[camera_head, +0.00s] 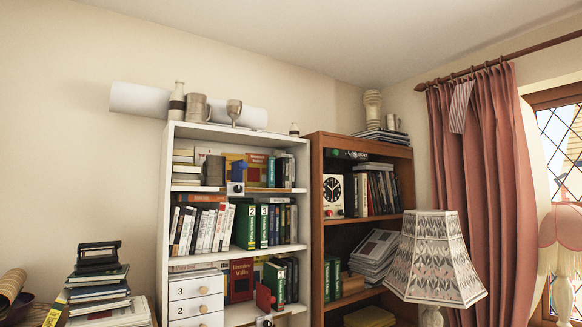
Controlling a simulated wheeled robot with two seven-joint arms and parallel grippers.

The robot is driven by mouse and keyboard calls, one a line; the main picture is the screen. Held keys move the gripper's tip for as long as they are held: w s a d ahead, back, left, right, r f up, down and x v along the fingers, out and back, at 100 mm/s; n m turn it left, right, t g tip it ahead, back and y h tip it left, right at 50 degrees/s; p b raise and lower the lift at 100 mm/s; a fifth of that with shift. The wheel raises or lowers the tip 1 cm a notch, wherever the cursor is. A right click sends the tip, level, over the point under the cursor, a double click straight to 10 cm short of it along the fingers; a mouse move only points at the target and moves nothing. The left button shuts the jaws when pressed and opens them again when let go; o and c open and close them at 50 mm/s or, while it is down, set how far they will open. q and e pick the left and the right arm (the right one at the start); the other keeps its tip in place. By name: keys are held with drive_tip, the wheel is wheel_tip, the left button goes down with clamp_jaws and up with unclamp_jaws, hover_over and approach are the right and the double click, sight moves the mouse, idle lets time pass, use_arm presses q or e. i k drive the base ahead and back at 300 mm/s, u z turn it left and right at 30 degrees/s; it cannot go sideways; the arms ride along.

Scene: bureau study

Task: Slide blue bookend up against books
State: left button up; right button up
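A blue bookend (239,172) stands upright on the upper shelf of the white bookcase (165,215). A row of upright books (257,170), teal, red and other colours, stands just right of it. From here I cannot tell whether the bookend touches them or stands a little in front. A small white and dark piece (235,188) shows at its foot. Neither of my grippers is in the head view.
A grey-brown object (213,170) and a stack of flat books (186,168) stand left of the bookend. A red bookend (265,298) is on a lower shelf. A brown bookcase (318,240) adjoins on the right, with a lamp (434,258) in front.

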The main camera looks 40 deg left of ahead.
sight(232, 178)
drive_tip(key=z, duration=0.2)
drive_tip(key=i, duration=0.8)
drive_tip(key=u, duration=0.6)
drive_tip(key=i, duration=0.65)
drive_tip(key=u, duration=0.65)
